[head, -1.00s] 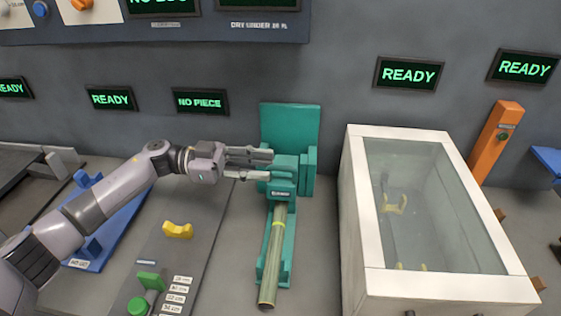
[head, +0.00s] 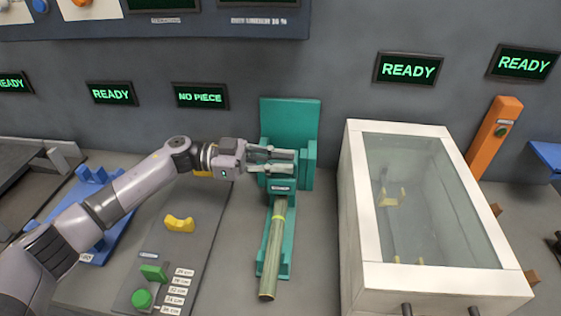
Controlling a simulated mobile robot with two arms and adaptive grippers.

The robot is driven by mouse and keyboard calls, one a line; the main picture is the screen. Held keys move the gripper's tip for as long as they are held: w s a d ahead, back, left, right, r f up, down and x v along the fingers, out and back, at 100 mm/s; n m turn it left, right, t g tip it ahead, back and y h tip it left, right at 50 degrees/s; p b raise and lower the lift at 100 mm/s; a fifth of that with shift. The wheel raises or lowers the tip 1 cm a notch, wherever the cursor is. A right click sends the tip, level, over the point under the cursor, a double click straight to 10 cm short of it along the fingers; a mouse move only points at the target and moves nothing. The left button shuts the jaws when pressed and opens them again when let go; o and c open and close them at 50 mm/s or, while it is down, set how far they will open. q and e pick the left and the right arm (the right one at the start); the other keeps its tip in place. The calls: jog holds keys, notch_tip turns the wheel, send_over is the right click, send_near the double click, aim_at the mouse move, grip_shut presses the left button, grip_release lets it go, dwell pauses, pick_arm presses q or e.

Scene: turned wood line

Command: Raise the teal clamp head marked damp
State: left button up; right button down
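The teal clamp head (head: 283,186) with a small dark label, too blurred to read, sits low on its teal stand (head: 290,115). A greenish turned wood piece (head: 273,250) with a yellow band lies below it along the teal bed. My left gripper (head: 291,162) comes in from the left, its two fingers at the top of the clamp head and partly covering it. The fingers are apart with a narrow gap; I cannot tell whether they grip the head or only overlap it in view. My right gripper is not in view.
A white-framed glass-topped box (head: 355,225) stands close on the right. A grey panel (head: 205,235) with a yellow cradle (head: 179,224) and green button (head: 141,299) lies on the left. An orange post (head: 490,140) stands at far right. A wall screen (head: 201,96) reads NO PIECE.

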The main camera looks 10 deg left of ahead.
pick_arm(q)
grip_shut()
jog(key=shift+r, duration=0.1)
dwell(0.3)
jog(key=shift+w+r+n+p, duration=0.15)
jog(key=shift+r+n+p, duration=0.2)
jog(key=shift+p, duration=0.25)
jog(key=w+r+n+p, duration=0.1)
jog(key=p, duration=0.1)
jog(key=r+n+p, duration=0.1)
jog(key=p, duration=0.1)
jog(key=shift+w+r, duration=0.2)
jog(key=shift+w, duration=0.2)
jog(key=shift+w+r+n+p, duration=0.25)
jog(key=shift+w+n+p, duration=0.2)
jog(key=shift+n+p, duration=0.15)
jog(key=shift+w+r+n+p, duration=0.25)
jog(key=shift+w+n+p, duration=0.2)
jog(key=shift+n+p, duration=0.1)
jog(key=shift+w+r+n+p, duration=0.2)
jog(key=shift+w+n, duration=0.35)
jog(key=shift+w+r+n+p, duration=0.15)
jog(key=shift+w+n, duration=0.35)
jog(key=shift+n, duration=0.05)
